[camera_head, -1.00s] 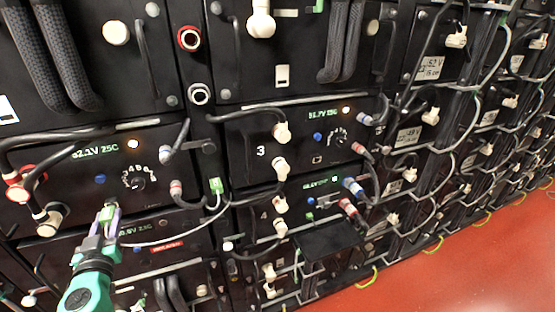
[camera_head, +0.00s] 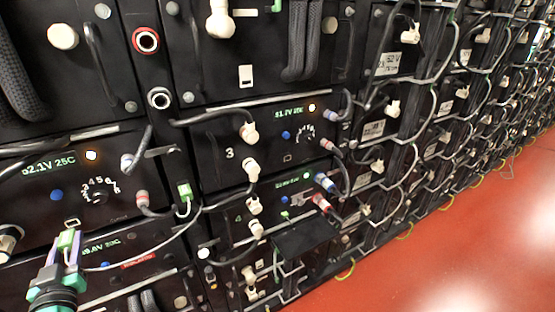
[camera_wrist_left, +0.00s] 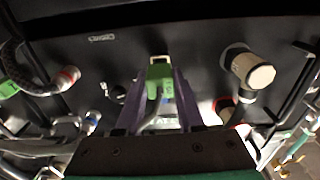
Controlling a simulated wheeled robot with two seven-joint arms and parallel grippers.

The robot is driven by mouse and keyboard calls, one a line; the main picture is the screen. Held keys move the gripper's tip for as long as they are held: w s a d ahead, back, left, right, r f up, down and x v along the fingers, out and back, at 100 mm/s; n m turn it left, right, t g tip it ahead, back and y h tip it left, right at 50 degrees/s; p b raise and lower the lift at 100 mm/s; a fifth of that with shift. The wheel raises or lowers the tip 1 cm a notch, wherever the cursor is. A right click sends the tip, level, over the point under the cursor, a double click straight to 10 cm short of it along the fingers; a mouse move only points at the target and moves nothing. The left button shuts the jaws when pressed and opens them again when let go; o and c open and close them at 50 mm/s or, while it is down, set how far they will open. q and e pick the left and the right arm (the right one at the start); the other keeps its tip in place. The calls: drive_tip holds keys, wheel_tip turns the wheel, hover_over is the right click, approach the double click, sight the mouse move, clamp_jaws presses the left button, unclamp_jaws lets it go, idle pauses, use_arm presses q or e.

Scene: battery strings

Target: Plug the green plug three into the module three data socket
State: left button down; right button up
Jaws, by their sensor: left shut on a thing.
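My left gripper (camera_head: 66,250) has purple fingers shut on a green plug (camera_head: 67,238). It holds the plug just below a small pale-rimmed rectangular socket (camera_head: 72,222) on the left module, and whether they touch cannot be told. In the left wrist view the green plug (camera_wrist_left: 160,76) stands between the fingers, tip toward the dark panel. A pale cable runs right from near the gripper toward a second green plug (camera_head: 185,190) on the rack. The module marked 3 (camera_head: 230,153) is right of that, with a small rectangular socket (camera_head: 287,158). My right gripper is not in view.
White connectors (camera_head: 249,131) and black cables stick out of the modules. Red (camera_head: 321,203) and blue (camera_head: 324,182) connectors project at the right. A round white connector (camera_wrist_left: 253,70) is close right of the fingers in the wrist view. Red floor (camera_head: 430,240) is clear at right.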

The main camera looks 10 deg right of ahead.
use_arm(q)
drive_tip(key=shift+b+v, duration=0.4)
drive_tip(key=shift+v, duration=1.6)
drive_tip(key=shift+s+d+r, duration=0.1)
drive_tip(key=shift+s, duration=0.2)
